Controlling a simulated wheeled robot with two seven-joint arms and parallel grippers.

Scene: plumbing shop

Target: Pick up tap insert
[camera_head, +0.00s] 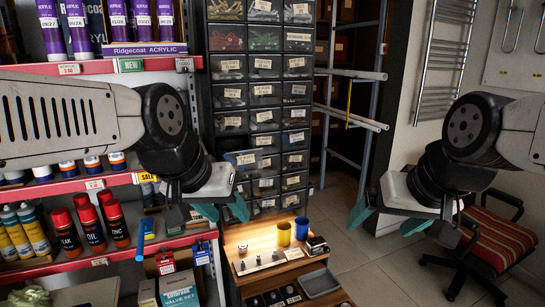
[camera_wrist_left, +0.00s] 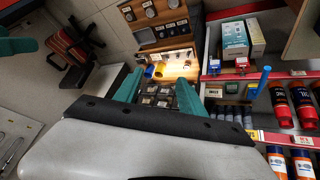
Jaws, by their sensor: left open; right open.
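Several small metal parts (camera_head: 259,261) stand in a row on the lit wooden bench (camera_head: 262,236); they are too small for me to tell which is the tap insert. The bench also shows in the left wrist view (camera_wrist_left: 182,68), with the parts near its far side. My left gripper (camera_head: 222,211) is open and empty, up in front of the drawer cabinet, above and left of the bench. Its two teal fingers frame the left wrist view (camera_wrist_left: 158,94), apart from the parts. My right gripper (camera_head: 387,220) is open and empty, to the right of the bench.
A yellow cup (camera_head: 283,234) and a blue cup (camera_head: 302,228) stand at the bench's back. A grey tray (camera_head: 320,283) lies at its front right. Red shelves with spray cans (camera_head: 91,228) stand left, a drawer cabinet (camera_head: 264,92) behind, a striped chair (camera_head: 495,240) right.

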